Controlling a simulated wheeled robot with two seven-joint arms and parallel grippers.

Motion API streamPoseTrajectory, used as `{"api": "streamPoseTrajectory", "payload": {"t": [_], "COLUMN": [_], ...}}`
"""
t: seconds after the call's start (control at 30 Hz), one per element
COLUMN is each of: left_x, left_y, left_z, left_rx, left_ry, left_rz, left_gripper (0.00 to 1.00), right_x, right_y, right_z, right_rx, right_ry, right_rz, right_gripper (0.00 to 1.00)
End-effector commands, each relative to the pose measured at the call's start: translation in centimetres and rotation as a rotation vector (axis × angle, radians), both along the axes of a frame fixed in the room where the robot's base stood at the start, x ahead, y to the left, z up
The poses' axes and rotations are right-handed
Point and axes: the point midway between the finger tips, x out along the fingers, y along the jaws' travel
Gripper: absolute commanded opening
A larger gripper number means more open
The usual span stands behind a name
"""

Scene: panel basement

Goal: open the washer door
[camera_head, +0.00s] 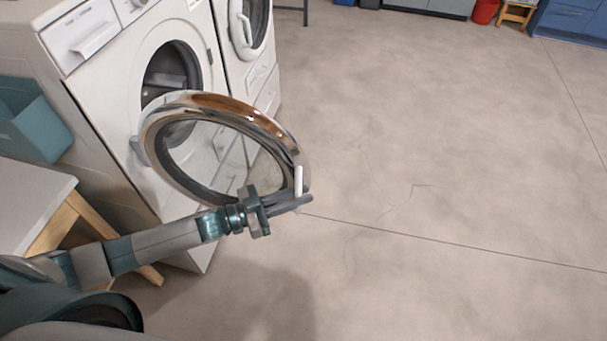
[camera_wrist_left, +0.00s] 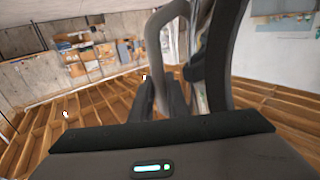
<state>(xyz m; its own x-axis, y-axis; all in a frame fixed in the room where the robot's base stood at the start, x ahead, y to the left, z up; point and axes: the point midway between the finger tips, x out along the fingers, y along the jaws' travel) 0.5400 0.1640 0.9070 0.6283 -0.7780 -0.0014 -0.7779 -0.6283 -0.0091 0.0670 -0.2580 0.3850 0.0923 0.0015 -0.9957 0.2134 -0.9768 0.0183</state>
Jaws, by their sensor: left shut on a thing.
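The white washer (camera_head: 124,119) stands at the upper left in the head view. Its round chrome-rimmed door (camera_head: 222,103) is swung well out from the body, and the dark drum opening (camera_head: 172,72) shows behind it. My left gripper (camera_head: 294,202) is at the door's outer edge, shut on the white door handle (camera_head: 299,180). In the left wrist view, the fingers (camera_wrist_left: 160,105) and the curved grey handle (camera_wrist_left: 163,32) show close up. My right gripper is in neither view.
A second white machine (camera_head: 263,82) stands beside the washer, its round door closed. A teal bin (camera_head: 35,125) and a white-topped wooden table (camera_head: 32,200) are at the left. The concrete floor (camera_head: 430,190) to the right is clear.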

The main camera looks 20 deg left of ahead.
Motion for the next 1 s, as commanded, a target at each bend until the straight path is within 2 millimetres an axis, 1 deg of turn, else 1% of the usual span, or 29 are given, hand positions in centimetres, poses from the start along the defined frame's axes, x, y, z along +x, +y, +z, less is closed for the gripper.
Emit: {"api": "streamPoseTrajectory", "payload": {"t": [0.03,0.13,0.2,0.3,0.4,0.5,0.6,0.7,0.83,1.0], "left_x": [-1.9,-6.0,-8.8,-12.6,-15.8,-18.2,-19.9,-21.0,-21.6,-21.7], "left_y": [0.3,0.8,1.4,2.4,3.5,4.5,5.3,5.8,6.1,6.2], "left_z": [0.0,0.0,0.0,0.0,0.0,0.0,0.1,0.1,0.2,0.2], "left_rx": [0.003,0.003,0.003,0.002,0.0,-0.001,-0.001,-0.002,-0.004,-0.004], "left_ry": [0.002,0.001,0.002,0.001,0.0,0.0,0.0,-0.002,-0.003,-0.005], "left_rz": [-0.039,-0.122,-0.179,-0.257,-0.323,-0.375,-0.413,-0.437,-0.452,-0.455], "left_gripper": [0.0,0.0,0.0,0.0,0.0,0.0,0.0,0.0,0.0,0.0], "right_x": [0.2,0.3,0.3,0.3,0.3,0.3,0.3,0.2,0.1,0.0], "right_y": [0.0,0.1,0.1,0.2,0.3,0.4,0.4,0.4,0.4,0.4], "right_z": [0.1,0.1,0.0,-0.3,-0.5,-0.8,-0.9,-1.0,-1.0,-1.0], "right_rx": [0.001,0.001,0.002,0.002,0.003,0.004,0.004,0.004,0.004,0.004], "right_ry": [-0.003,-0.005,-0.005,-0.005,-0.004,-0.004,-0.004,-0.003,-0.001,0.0], "right_rz": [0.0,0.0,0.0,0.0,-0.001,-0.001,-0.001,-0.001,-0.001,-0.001], "right_gripper": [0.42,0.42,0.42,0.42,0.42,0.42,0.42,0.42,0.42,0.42]}}
